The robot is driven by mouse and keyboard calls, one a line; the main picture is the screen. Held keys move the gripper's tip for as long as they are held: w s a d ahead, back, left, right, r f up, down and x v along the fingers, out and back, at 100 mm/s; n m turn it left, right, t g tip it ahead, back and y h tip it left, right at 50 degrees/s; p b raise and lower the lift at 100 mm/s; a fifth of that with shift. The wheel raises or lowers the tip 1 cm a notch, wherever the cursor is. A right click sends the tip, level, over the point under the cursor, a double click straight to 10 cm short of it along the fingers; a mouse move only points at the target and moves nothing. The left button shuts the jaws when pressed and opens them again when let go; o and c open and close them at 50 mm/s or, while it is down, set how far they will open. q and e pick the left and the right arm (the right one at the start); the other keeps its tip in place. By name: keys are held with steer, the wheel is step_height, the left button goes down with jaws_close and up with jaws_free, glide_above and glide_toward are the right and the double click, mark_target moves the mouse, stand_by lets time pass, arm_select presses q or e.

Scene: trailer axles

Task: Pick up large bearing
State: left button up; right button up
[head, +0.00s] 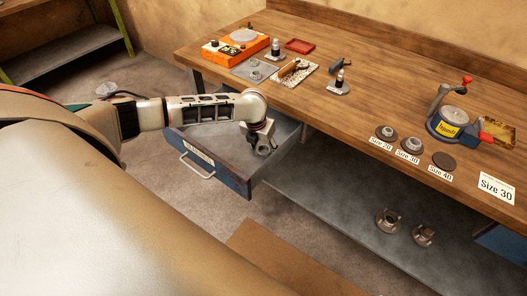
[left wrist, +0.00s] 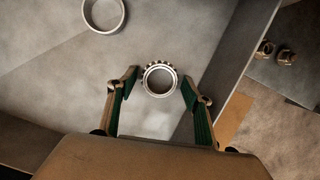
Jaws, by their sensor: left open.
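A roller bearing (left wrist: 160,79) with a toothed-looking outer edge lies in the open drawer in the left wrist view. A plain metal ring (left wrist: 104,14) lies farther off at the top left of that view. My left gripper (left wrist: 158,88) is open, with its two green-padded fingers on either side of the bearing; I cannot tell whether they touch it. In the head view my left gripper (head: 262,148) reaches down into the drawer (head: 215,150) and mostly hides what lies there. My right gripper is not in view.
The wooden workbench (head: 330,95) stands above the drawer. On it are an orange device (head: 228,48), a clamp-like tool (head: 452,120) and several round parts by size labels. Two hubs (head: 388,221) sit on the lower shelf. The drawer walls stand close around my gripper.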

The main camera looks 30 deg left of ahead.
arm_select(q)
steer(key=shift+c, duration=0.3)
steer(key=c, duration=1)
steer(key=shift+c, duration=0.2)
steer(key=shift+r, duration=0.15)
